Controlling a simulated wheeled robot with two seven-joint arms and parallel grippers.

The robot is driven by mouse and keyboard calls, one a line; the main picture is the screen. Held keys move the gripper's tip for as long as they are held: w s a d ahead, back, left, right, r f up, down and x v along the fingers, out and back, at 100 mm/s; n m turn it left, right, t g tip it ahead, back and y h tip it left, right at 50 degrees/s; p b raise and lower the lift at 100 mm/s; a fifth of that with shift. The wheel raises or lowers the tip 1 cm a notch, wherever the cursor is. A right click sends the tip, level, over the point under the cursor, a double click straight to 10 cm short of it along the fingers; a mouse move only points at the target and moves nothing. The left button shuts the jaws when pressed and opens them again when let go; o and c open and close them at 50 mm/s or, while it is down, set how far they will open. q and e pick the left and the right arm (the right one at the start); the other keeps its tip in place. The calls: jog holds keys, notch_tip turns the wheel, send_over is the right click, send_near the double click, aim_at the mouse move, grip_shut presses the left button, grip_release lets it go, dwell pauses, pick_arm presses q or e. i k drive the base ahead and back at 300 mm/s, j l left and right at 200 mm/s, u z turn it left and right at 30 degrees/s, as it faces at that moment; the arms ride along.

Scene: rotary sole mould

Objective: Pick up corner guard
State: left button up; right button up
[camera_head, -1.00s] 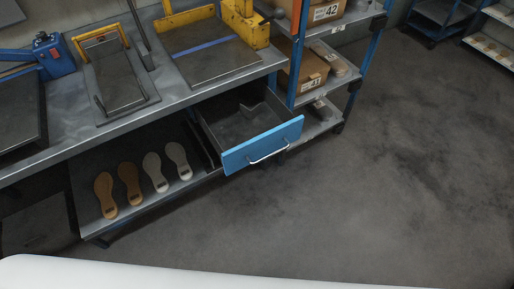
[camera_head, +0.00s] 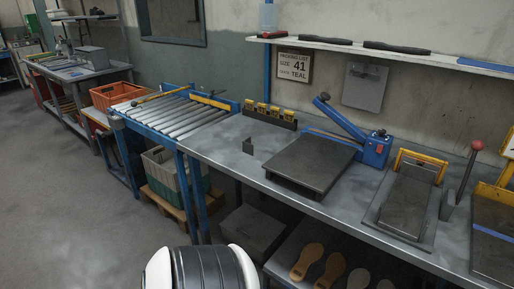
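Neither of my grippers shows in the head view. A rounded black and white part at the bottom edge appears to be mine.
A roller conveyor (camera_head: 178,117) adjoins the bench's left end, with an orange crate (camera_head: 116,96) beyond. A blue press lever (camera_head: 340,118) rises behind the plate. Shoe soles (camera_head: 307,262) lie on the lower shelf. Floor at left is clear.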

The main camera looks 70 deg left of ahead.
aim_at(247, 148)
jog(key=u, duration=2.35)
jog(key=i+l, duration=0.15)
jog(key=i, duration=0.75)
jog(key=z, duration=0.05)
